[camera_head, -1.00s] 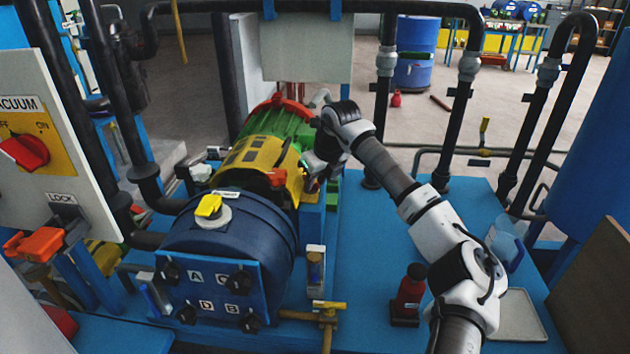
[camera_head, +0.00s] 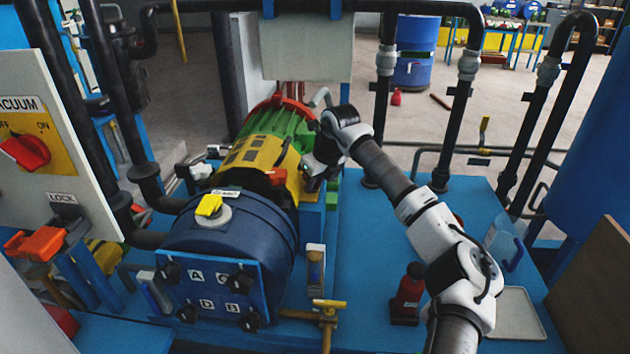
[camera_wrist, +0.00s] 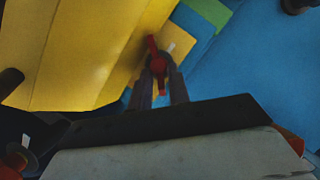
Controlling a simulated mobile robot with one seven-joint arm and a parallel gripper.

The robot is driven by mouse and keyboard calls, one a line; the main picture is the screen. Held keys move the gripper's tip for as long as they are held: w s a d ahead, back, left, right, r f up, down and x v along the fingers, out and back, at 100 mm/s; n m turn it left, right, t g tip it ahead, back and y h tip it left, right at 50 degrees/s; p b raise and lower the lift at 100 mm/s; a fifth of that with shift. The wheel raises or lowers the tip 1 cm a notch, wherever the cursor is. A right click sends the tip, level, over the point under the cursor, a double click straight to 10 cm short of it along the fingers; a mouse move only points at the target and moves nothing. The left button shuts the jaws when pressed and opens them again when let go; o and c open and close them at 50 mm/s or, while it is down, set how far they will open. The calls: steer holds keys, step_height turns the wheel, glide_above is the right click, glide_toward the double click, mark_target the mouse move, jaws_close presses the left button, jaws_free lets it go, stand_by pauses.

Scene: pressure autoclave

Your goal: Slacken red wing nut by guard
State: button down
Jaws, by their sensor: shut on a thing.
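The red wing nut (camera_wrist: 157,62) sits at the edge of the yellow guard (camera_wrist: 85,50) in the wrist view. My gripper (camera_wrist: 159,82) is shut on it, with a finger on each side. In the head view the yellow guard (camera_head: 258,160) lies over the machine between the green motor and the blue drum. My gripper (camera_head: 312,184) is at the guard's right side there. The nut cannot be told apart at the fingers in that view, and the wrist partly covers the spot.
The blue drum (camera_head: 225,232) with black knobs stands in front of the guard. The green motor (camera_head: 285,122) is behind it.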

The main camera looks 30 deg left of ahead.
steer(key=shift+w+r+n+g+p, duration=0.2)
steer(key=shift+n+g+p, duration=0.3)
steer(key=shift+n, duration=0.4)
steer(key=n+p, duration=0.1)
steer(key=n, duration=0.1)
steer(key=n+g+p, duration=0.1)
steer(key=n, duration=0.1)
steer(key=shift+w+p, duration=0.3)
steer(key=shift+p, duration=0.05)
steer(key=n, duration=0.1)
steer(key=n+g+p, duration=0.1)
steer(key=n, duration=0.1)
steer(key=shift+w+a+n+g+p, duration=0.1)
steer(key=shift+w+n+g+p, duration=0.2)
steer(key=shift+p, duration=0.1)
steer(key=shift+w+a+f+n+g+h+p, duration=0.1)
steer(key=shift+n+g+h+p, duration=0.35)
steer(key=shift+n, duration=0.85)
steer(key=c, duration=1.6)
jaws_free()
